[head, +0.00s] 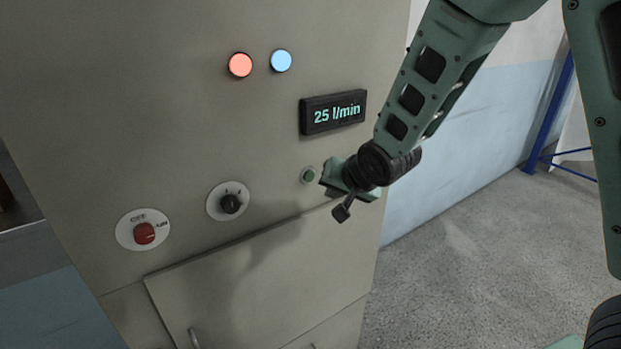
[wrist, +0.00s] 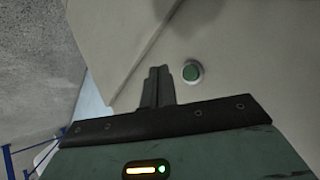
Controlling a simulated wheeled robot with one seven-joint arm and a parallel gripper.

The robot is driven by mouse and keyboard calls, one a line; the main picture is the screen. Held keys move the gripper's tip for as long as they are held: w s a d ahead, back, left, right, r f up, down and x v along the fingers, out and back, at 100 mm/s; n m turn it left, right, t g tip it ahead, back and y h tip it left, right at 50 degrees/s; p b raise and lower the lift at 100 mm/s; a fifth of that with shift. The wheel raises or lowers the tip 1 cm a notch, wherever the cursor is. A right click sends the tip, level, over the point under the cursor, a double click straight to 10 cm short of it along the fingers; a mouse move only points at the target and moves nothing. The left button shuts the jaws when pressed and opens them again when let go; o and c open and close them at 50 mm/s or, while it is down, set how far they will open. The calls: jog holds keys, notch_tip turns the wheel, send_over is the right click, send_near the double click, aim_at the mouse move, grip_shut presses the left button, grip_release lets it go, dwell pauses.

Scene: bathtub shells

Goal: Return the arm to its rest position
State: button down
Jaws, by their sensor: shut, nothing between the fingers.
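My gripper (head: 341,212) is at the right edge of the grey cabinet front (head: 110,90), just right of a small green button (head: 308,175). In the wrist view my gripper's fingers (wrist: 160,75) are together with nothing between them. The green button (wrist: 192,72) shows there to the right of the fingers. The fingers look apart from the button. My arm reaches down to the gripper from the top right in the head view.
The cabinet carries a display (head: 333,112) reading 25 l/min, an orange light (head: 240,65), a blue light (head: 281,60), a black knob (head: 231,203) and a red switch (head: 144,233). Below is a door panel (head: 255,290). Open floor (head: 460,260) lies to the right, with blue railing (head: 553,110) beyond.

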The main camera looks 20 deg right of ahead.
dwell(0.3)
jog(key=s+a+f+n+g+b, duration=0.1)
jog(key=s+a+n+g+b, duration=0.1)
jog(key=s, duration=0.8)
jog(key=s+a+f+n+g+b, duration=0.1)
jog(key=s+a+n+g+b, duration=0.1)
jog(key=s+n, duration=0.4)
jog(key=s+a+f+n+g+h+b, duration=0.1)
jog(key=s+a+f+n+g+b, duration=0.1)
jog(key=s, duration=1.3)
jog(key=a+n+g+b, duration=0.1)
jog(key=n+g, duration=0.1)
jog(key=shift+s+n+g, duration=0.3)
jog(key=shift+n, duration=0.1)
